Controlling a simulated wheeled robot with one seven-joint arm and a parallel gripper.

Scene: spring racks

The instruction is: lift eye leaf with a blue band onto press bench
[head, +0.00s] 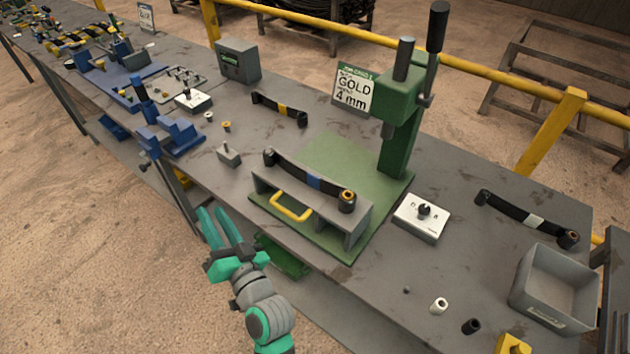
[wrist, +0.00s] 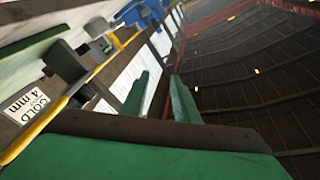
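The eye leaf with a blue band (head: 313,182) is a black, slightly curved bar with an eye at each end; a brass-coloured bush shows in its right eye. It rests across a grey fixture (head: 357,226) with a yellow handle. The fixture stands on the green base plate (head: 340,150) of the green press (head: 397,140) on the bench. My gripper (head: 212,211) is open and empty, off the bench's front edge, left of and lower than the leaf. Its separated green fingers show in the wrist view (wrist: 166,80); the leaf is not identifiable there.
A yellow-banded leaf (head: 280,109) lies behind, and a white-banded leaf (head: 528,217) lies right. A white control box (head: 422,216) and grey bin (head: 556,290) stand on the right. Blue vices (head: 170,135) stand left. A yellow rail (head: 330,27) runs behind the bench.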

